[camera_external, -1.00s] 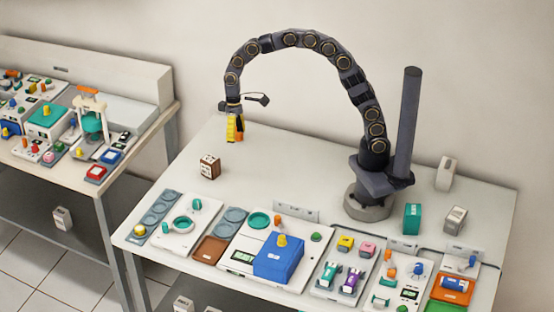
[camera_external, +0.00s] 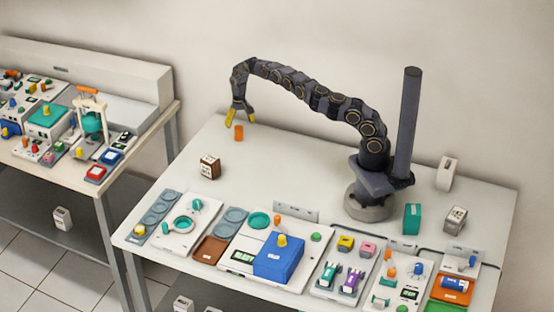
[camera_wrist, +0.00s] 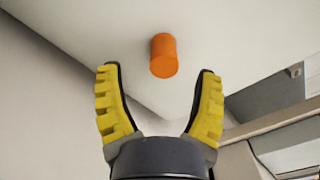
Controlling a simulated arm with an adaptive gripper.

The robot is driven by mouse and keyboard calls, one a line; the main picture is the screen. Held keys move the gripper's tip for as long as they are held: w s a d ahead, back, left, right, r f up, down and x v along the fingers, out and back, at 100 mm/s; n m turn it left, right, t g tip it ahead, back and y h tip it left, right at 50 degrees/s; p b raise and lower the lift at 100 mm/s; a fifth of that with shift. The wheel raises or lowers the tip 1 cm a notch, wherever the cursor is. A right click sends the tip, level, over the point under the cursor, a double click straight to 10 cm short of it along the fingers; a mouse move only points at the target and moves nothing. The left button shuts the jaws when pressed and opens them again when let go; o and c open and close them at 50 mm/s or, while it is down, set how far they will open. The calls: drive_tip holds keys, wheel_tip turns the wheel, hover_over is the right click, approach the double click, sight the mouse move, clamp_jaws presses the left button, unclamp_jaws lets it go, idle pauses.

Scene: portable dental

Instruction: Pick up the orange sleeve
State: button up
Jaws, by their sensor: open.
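The orange sleeve (camera_external: 238,132) is a small upright cylinder near the far left part of the white table. In the wrist view the orange sleeve (camera_wrist: 164,56) stands ahead of the fingertips, roughly centred between them and apart from both. My gripper (camera_external: 240,110) has yellow padded fingers and is just above and behind the sleeve in the external view. In the wrist view my gripper (camera_wrist: 158,80) is open with nothing between its fingers.
A brown and white box (camera_external: 210,166) stands nearer the front. A blue block (camera_external: 279,260) and several trays and panels fill the front of the table (camera_external: 290,155). The table's middle is clear around the sleeve. A second bench (camera_external: 140,125) with equipment stands at the left.

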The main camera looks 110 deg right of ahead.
sight(239, 127)
drive_tip(key=f, duration=0.5)
drive_tip(key=shift+w+f, duration=0.2)
drive_tip(key=shift+f, duration=0.15)
drive_tip(key=shift+d, duration=0.1)
drive_tip(key=c, duration=0.8)
